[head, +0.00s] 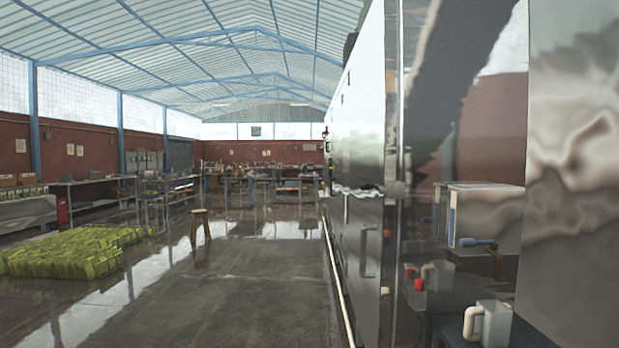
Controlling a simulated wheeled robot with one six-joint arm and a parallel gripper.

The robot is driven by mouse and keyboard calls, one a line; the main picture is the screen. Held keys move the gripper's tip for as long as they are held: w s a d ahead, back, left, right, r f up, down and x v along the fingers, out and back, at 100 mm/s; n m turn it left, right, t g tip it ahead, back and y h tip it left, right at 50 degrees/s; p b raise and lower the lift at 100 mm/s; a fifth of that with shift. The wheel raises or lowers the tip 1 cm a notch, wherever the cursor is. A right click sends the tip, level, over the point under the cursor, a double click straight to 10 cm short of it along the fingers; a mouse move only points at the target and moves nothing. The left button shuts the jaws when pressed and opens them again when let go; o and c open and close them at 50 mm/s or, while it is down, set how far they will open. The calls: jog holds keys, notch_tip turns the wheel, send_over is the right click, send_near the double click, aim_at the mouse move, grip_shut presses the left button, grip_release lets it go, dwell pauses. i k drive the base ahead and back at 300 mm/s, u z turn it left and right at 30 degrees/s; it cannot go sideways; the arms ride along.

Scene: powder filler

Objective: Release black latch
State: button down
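A tall, shiny steel machine (363,120) fills the right side of the head view, very close to me. Its long side runs away into the hall. A loop-shaped door handle (364,252) is on that side, with small dark fittings near it. A small grey block (396,189) sits at the machine's near corner. I cannot make out a black latch for certain among these fittings. My gripper is not in view.
Wet concrete floor (235,310) lies open to the left of the machine. A wooden stool (200,228) and a low stack of yellow-green packs (75,250) stand there. Workbenches line the walls. A white jug (492,322) shows at lower right, possibly as a reflection.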

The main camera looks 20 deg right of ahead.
aim_at(365, 186)
jog(key=z, duration=0.3)
jog(key=i, duration=2.15)
jog(key=z, duration=0.75)
